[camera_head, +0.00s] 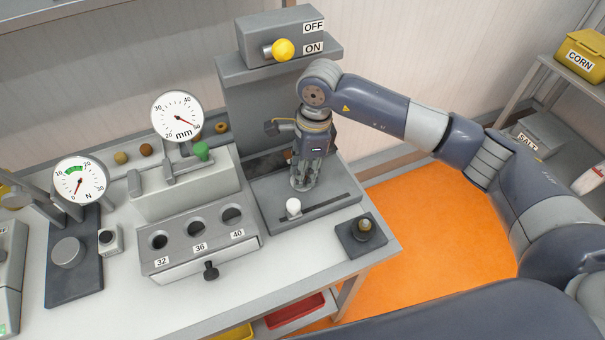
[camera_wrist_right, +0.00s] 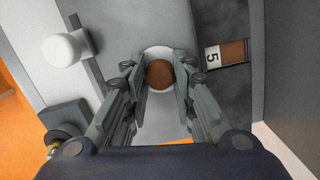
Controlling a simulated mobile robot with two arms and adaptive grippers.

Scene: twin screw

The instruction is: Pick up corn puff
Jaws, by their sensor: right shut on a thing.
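My right gripper (camera_head: 301,184) points down over the grey machine base in the head view, shut. In the right wrist view its fingers (camera_wrist_right: 160,88) stand on both sides of a round brown piece, which looks like the corn puff (camera_wrist_right: 159,73). A pale round rim shows around the puff in that view. In the head view the fingers hide the puff. I cannot tell whether it touches the surface below. My left gripper is not in view.
A white knob (camera_head: 293,207) stands close in front of the right gripper. A yellow-knobbed ON/OFF box (camera_head: 280,36) rises behind it. A block with holes marked 32, 36 and 40 (camera_head: 200,247), gauges and several small balls stand to the left. A small dark fixture (camera_head: 362,235) sits at the front right.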

